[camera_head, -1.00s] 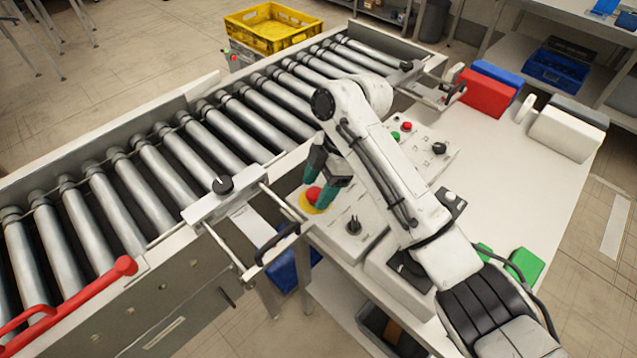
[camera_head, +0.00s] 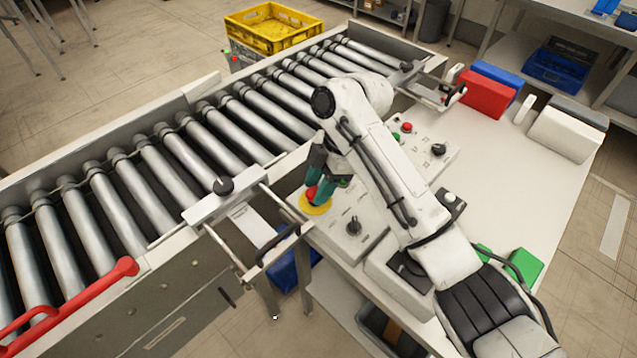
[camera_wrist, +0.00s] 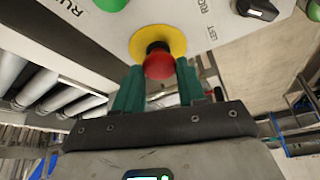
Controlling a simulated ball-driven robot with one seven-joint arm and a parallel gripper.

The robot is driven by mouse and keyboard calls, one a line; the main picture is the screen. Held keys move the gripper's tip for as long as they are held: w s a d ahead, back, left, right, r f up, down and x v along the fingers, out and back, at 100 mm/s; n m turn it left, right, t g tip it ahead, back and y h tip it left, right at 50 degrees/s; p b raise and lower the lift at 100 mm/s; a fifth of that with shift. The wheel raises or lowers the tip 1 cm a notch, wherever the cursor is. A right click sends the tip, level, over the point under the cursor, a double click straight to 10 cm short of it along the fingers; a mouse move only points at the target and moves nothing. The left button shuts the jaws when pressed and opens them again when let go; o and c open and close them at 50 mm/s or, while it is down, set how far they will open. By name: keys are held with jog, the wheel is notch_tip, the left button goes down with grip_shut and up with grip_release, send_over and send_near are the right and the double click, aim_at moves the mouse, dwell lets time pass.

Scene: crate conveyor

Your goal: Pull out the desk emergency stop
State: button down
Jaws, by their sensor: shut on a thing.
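The desk emergency stop is a red mushroom button (camera_wrist: 159,62) on a yellow disc, in the upper middle of the wrist view. In the head view its red cap (camera_head: 312,193) shows above the yellow disc (camera_head: 317,208), at the left part of the desk control panel. My gripper (camera_head: 318,196) has green fingertips, one on each side of the red cap, and is shut on it. In the wrist view the fingers (camera_wrist: 159,80) flank the cap; the exact contact is partly hidden. In the head view the fingers cover part of the button.
A black selector knob (camera_head: 353,226) and a green button (camera_wrist: 108,3) are close by on the panel. The roller conveyor (camera_head: 140,222) runs along the left. A metal handle (camera_head: 280,245) sticks out near the button. Red (camera_head: 487,95) and blue boxes stand farther back.

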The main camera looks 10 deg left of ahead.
jog(key=shift+r, duration=0.5)
jog(key=shift+f, duration=0.1)
jog(key=c, duration=0.7)
grip_release()
jog(key=v, duration=1)
jog(key=shift+w+r+b, duration=0.1)
jog(key=shift+r+b, duration=0.3)
jog(key=shift+d, duration=0.1)
